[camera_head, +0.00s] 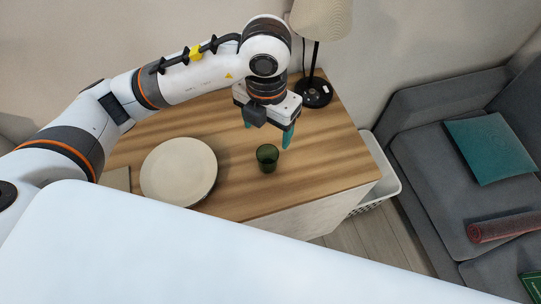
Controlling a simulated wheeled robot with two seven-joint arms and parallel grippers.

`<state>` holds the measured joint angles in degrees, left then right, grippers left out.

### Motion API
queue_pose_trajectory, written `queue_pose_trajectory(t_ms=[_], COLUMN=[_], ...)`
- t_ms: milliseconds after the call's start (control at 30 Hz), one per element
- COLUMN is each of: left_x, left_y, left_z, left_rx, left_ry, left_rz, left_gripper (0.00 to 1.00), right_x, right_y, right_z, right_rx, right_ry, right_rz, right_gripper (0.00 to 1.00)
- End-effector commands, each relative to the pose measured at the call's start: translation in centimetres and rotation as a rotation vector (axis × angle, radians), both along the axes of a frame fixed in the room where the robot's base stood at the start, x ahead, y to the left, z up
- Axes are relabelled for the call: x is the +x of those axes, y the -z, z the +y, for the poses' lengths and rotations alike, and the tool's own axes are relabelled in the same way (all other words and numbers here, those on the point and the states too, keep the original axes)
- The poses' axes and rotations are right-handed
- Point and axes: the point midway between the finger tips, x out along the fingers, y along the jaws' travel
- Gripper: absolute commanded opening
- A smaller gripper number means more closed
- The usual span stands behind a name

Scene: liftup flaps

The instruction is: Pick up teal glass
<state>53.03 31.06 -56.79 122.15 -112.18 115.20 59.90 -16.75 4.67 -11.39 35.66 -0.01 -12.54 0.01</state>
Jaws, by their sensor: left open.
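A small dark green-teal glass (267,158) stands upright on the wooden tabletop (325,160), right of a plate. My left gripper (268,132) comes in from the left and hangs pointing down over the table, just above and behind the glass in the picture. Its two teal fingertips are spread apart with nothing between them. The right fingertip looks close to the glass's rim; I cannot tell the exact height gap. My right gripper is not in view.
A cream plate (178,172) lies left of the glass. A lamp with a black base (314,93) stands at the back. A white basket (381,176) is beside the table, and a grey sofa with a teal cushion (490,148) is at right. The table's right part is clear.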

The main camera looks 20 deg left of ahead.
Motion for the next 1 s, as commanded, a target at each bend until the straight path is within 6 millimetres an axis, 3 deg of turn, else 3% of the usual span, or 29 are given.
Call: queue_pose_trajectory(t_ms=[33, 133, 333, 467, 800, 1000], left_x=[0.0, 0.0, 0.0, 0.0, 0.1, 0.2], left_y=[1.5, 2.7, 4.8, 5.8, 10.9, 12.2], left_z=[0.0, 0.0, 0.0, 0.0, 0.1, 0.1], left_rx=[0.000, -0.001, -0.001, -0.001, 0.000, 0.000], left_ry=[0.000, 0.000, 0.000, 0.000, -0.001, -0.001], left_rz=[0.000, 0.000, 0.000, 0.002, 0.004, 0.003], left_gripper=[0.74, 0.74, 0.74, 0.74, 0.74, 0.74], right_x=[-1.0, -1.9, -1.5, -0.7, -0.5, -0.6], right_y=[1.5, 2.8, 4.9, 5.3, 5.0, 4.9], right_z=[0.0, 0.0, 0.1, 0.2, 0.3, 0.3], right_rx=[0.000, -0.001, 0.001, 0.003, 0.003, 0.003], right_ry=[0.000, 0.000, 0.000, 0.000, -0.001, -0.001], right_rz=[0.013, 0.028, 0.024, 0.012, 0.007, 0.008], right_gripper=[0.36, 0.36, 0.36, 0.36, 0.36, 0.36])
